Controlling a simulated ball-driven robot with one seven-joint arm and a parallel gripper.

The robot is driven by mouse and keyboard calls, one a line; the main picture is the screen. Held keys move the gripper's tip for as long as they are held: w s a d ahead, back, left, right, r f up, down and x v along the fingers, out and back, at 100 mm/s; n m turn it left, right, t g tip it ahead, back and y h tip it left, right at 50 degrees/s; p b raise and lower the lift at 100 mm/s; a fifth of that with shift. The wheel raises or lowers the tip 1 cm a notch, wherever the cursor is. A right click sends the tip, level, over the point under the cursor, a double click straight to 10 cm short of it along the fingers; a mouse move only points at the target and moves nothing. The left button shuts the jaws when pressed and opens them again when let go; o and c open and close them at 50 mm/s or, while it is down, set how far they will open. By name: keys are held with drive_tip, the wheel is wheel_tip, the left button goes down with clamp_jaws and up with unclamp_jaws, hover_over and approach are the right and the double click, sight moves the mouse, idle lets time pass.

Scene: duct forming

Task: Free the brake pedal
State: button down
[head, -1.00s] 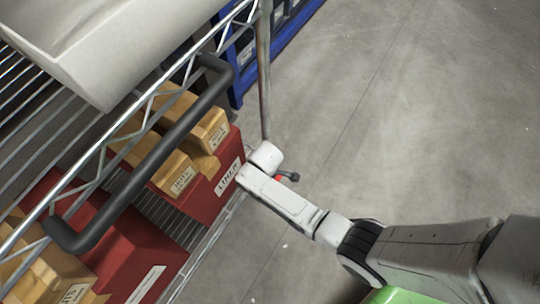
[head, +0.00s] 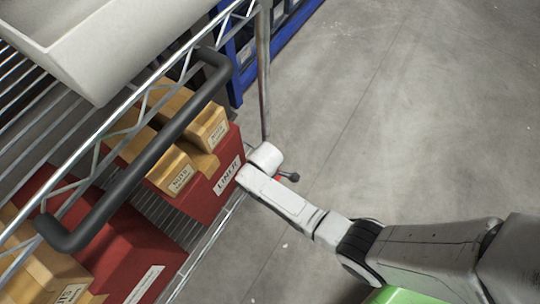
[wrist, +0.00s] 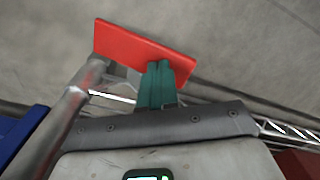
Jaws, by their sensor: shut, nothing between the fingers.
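The brake pedal is a flat red plate (wrist: 140,48) in the upper part of the wrist view, beside a grey metal post. My gripper (wrist: 161,66) shows there as teal fingers, shut and empty, with their tips over the plate's lower edge in the picture. I cannot tell whether they touch it. In the head view only a small red bit (head: 280,179) shows past the end of my arm, by the foot of the cart's corner post. My fingers are hidden there.
The wire cart (head: 264,75) carries red boxes (head: 215,190), tan boxes (head: 205,125) and a pale bin (head: 95,60) on top. Its black handle (head: 150,155) faces me. A blue frame (head: 283,40) stands behind. The concrete floor to the right is clear.

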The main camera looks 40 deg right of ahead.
drive_tip(key=shift+f+b, duration=0.5)
drive_tip(key=shift+f, duration=0.25)
drive_tip(key=shift+r, duration=0.15)
wheel_tip(320, 180, up, 7)
drive_tip(key=p, duration=0.7)
idle(0.4)
idle(0.5)
